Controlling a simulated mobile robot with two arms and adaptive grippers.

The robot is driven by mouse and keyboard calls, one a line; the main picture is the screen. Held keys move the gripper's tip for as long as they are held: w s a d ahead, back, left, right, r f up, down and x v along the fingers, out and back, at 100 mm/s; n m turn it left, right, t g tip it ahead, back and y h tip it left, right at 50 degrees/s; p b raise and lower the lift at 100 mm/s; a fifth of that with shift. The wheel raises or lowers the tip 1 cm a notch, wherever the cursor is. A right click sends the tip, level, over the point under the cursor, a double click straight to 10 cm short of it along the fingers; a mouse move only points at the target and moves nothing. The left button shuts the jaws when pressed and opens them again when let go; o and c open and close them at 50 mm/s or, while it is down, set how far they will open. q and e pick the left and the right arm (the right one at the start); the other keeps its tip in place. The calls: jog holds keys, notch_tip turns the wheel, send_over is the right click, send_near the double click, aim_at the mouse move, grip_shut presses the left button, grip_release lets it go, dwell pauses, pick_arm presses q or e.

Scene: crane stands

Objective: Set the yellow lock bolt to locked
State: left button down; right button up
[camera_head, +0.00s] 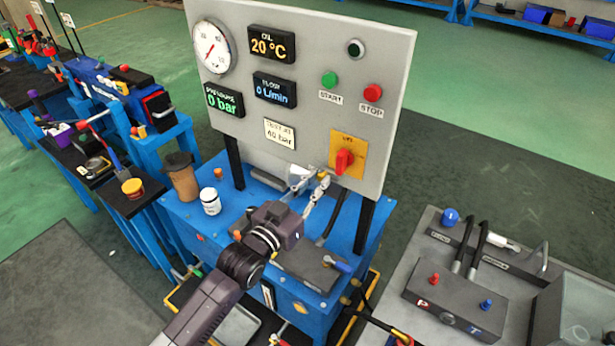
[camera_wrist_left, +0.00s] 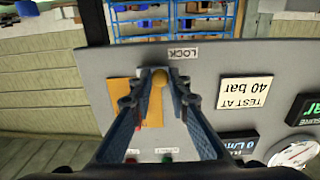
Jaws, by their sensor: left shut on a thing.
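A white LOCK label (camera_wrist_left: 183,53) is beside the knob on the panel. In the head view my left gripper (camera_head: 311,181) is at the lower part of the grey panel (camera_head: 375,80), left of and below the orange switch plate. The fingers mostly hide the bolt there, and I cannot tell its lock position. My right gripper is not in view.
A red rotary switch (camera_head: 344,161) is close to the right of my left gripper. A brown cup (camera_head: 182,178) and a white jar (camera_head: 210,201) stand on the blue stand (camera_head: 192,222), left of my arm. A grey bench (camera_head: 410,258) with hoses stands at the right.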

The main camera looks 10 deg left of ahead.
pick_arm(q)
jog(key=shift+d, duration=0.1)
jog(key=c, duration=2.2)
grip_release()
jog(key=shift+s, duration=0.1)
jog(key=o, duration=0.4)
jog(key=shift+d, duration=0.2)
jog(key=shift+a, duration=0.1)
jog(key=v, duration=1.2)
jog(key=shift+f, duration=0.1)
